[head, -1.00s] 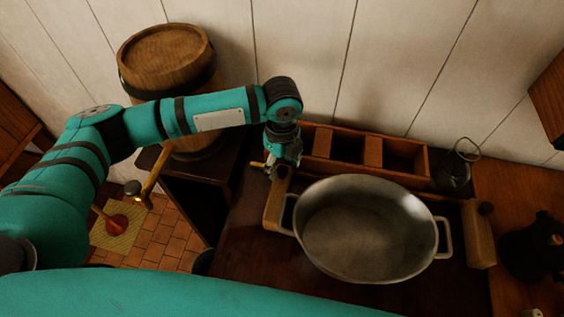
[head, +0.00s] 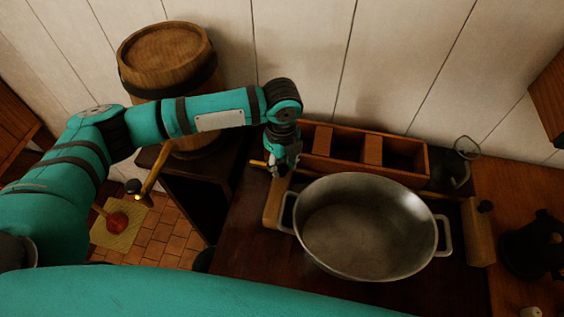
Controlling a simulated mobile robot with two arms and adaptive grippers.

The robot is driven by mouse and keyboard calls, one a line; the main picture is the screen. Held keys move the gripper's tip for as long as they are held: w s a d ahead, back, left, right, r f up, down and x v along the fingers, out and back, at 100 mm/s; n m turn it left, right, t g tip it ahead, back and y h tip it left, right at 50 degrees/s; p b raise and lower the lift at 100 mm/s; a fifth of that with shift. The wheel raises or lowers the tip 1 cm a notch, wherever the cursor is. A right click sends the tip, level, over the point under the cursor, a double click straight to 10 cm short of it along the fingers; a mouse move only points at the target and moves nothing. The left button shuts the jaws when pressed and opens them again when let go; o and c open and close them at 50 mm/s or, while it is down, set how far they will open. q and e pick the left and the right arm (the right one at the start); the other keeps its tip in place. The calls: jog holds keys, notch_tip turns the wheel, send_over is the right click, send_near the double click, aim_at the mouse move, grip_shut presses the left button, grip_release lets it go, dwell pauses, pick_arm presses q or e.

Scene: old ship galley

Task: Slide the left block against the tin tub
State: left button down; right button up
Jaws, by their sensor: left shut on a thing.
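The tin tub (head: 365,245) is a grey oval metal basin with a handle at each end, standing on the dark counter. The left block (head: 272,207) is a pale wooden bar at the tub's left handle; whether it touches the tub I cannot tell. My left gripper (head: 278,168) points down at the far end of the left block and is shut on it; its fingertips are small and partly hidden. A second wooden block (head: 479,235) stands at the tub's right side. My right gripper is not in view.
A wooden box with compartments (head: 412,150) lies behind the tub along the wall. A lantern-like wire object (head: 466,150) stands at its right. A dark kettle (head: 538,246) is at far right. A barrel (head: 168,55) stands at left. Dark counter (head: 245,240) is bare left of the block.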

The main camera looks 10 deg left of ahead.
pick_arm(q)
jog(key=d, duration=0.5)
jog(key=shift+p, duration=0.4)
jog(key=c, duration=1.3)
grip_release()
jog(key=o, duration=0.3)
jog(key=shift+a, duration=0.1)
jog(key=shift+r, duration=0.1)
